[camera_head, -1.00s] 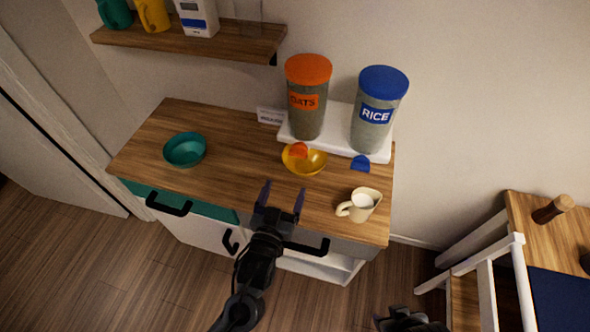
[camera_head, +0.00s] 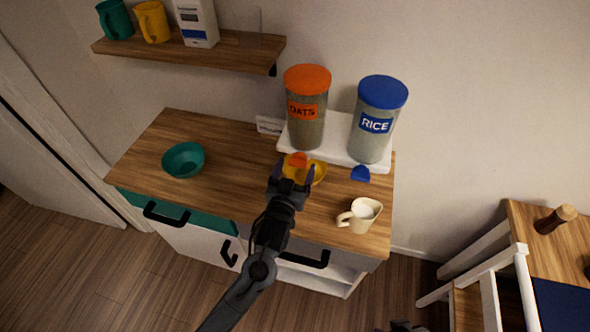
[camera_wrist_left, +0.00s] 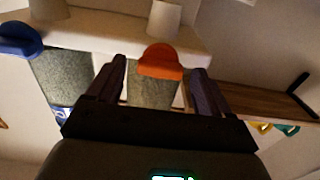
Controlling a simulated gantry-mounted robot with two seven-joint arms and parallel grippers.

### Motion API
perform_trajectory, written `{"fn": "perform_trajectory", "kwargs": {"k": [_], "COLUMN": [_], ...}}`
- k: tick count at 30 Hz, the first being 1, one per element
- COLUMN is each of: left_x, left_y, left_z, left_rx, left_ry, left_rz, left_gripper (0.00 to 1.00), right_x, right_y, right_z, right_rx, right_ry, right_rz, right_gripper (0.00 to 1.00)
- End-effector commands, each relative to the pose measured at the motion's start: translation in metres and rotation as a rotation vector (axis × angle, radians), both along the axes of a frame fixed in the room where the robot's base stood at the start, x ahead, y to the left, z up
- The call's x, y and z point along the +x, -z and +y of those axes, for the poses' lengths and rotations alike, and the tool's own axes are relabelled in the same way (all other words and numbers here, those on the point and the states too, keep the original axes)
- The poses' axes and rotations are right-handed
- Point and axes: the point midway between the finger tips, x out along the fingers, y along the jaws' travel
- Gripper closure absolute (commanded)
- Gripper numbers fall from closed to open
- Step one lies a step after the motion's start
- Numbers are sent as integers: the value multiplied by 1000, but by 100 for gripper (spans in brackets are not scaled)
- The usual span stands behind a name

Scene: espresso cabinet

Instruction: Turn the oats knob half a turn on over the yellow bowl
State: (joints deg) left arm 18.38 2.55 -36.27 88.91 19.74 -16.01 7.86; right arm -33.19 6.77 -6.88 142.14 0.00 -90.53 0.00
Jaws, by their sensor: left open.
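The oats dispenser (camera_head: 306,116) has an orange lid and label and stands on a white base. Its orange knob (camera_head: 298,159) is low at the front, above the yellow bowl (camera_head: 319,172), which my gripper partly hides. My left gripper (camera_head: 292,174) is open in front of the knob. In the left wrist view the orange knob (camera_wrist_left: 160,61) shows between the two spread fingers, with no clear contact. My right gripper (camera_head: 407,327) is barely in view at the bottom edge; its jaws cannot be made out.
The rice dispenser (camera_head: 374,128) stands to the right, with its blue knob (camera_head: 360,174) near the oats knob. A cream jug (camera_head: 359,215) stands at the front right of the cabinet top. A teal bowl (camera_head: 183,160) is at the left, with bare wood between. A wall shelf (camera_head: 190,54) hangs above left.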

Motion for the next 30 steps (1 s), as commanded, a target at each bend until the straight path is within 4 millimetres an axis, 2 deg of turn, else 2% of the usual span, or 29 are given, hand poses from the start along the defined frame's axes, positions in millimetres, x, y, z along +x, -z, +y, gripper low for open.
{"fn": "perform_trajectory", "kwargs": {"k": [7, 18, 30], "left_x": [0, 0, 0], "left_y": [0, 0, -2], "left_z": [0, 0, -1], "left_rx": [0, 0, 75], "left_ry": [0, 0, 1], "left_rz": [0, 0, -20], "left_gripper": [19, 75, 75], "right_x": [0, -1, -1], "right_y": [1, 1, -9], "right_z": [-1, -1, -1], "right_rx": [-4, -5, -2], "right_ry": [-3, -3, -1], "right_rz": [1, 2, 3], "right_gripper": [57, 57, 57]}}
